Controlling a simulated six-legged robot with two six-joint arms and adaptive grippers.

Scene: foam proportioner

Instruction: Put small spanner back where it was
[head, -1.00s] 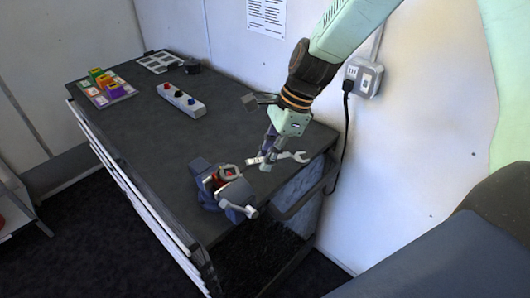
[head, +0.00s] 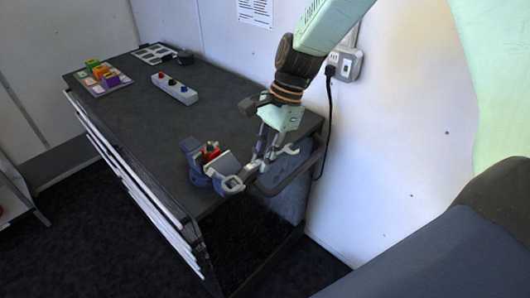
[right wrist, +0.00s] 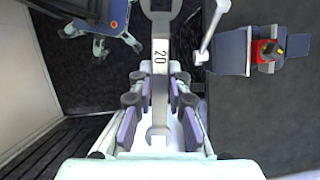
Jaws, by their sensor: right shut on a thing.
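My right gripper (head: 264,155) is shut on a metal spanner (head: 246,173) near the right end of the workbench, beside the vise. In the right wrist view the spanner (right wrist: 160,70) lies lengthwise between the fingers (right wrist: 155,105). It is marked "20", with its ring end cut off at the top and its open jaw at the bottom. In the head view the ring end points down-left, in front of the vise, and the open jaw points up-right. No other spanner can be made out. My left gripper is not in view.
A blue-grey vise (head: 198,172) holds a red and yellow part (head: 210,151). A socket (head: 346,66) with a cable is on the wall.

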